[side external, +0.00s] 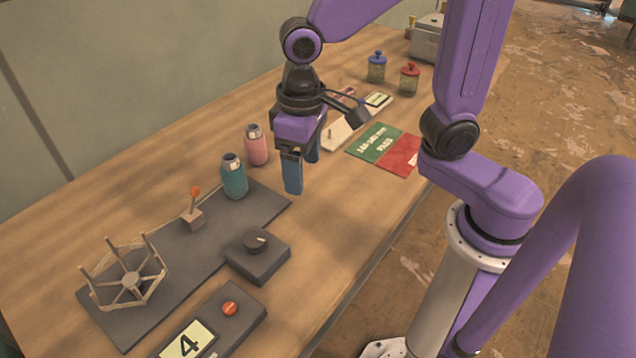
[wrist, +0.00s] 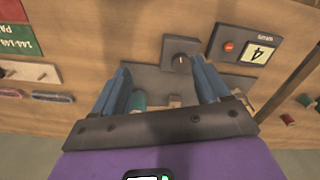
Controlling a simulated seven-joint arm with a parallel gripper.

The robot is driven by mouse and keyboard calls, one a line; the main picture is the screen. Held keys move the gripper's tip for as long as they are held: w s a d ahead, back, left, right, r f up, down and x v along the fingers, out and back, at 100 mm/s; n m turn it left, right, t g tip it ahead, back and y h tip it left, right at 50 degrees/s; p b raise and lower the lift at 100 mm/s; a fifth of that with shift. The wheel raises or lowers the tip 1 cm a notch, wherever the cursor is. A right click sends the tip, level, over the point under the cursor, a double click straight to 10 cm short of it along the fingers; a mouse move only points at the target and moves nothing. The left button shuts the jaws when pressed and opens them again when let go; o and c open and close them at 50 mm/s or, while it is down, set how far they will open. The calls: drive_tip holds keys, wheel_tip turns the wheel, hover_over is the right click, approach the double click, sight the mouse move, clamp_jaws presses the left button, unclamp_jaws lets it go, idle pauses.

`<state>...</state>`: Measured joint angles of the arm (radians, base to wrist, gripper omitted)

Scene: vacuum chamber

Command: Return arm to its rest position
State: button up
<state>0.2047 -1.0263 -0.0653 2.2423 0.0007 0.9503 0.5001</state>
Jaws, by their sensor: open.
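My gripper (side external: 302,170) has blue fingers and hangs open and empty above the table, right of the pink bottle and at the right end of the dark base plate. In the wrist view my gripper (wrist: 160,85) shows its two blue fingers spread wide apart with nothing held between them. My purple arm reaches in from the right side, with its wrist pointing down over the table.
A teal bottle (side external: 234,177) and a pink bottle (side external: 256,146) stand upright. A spoked wooden frame (side external: 131,281), lever (side external: 193,211), knob box (side external: 257,254) and red-button box (side external: 230,309) are at front. A green-red mat (side external: 374,143) and two jars (side external: 376,68) are farther back.

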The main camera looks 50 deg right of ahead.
drive_tip(key=s+d+f+n, duration=0.1)
drive_tip(key=s+d+n, duration=0.8)
drive_tip(key=s, duration=0.4)
drive_tip(key=shift+s+d, duration=0.3)
drive_tip(key=shift+d, duration=0.2)
idle(1.4)
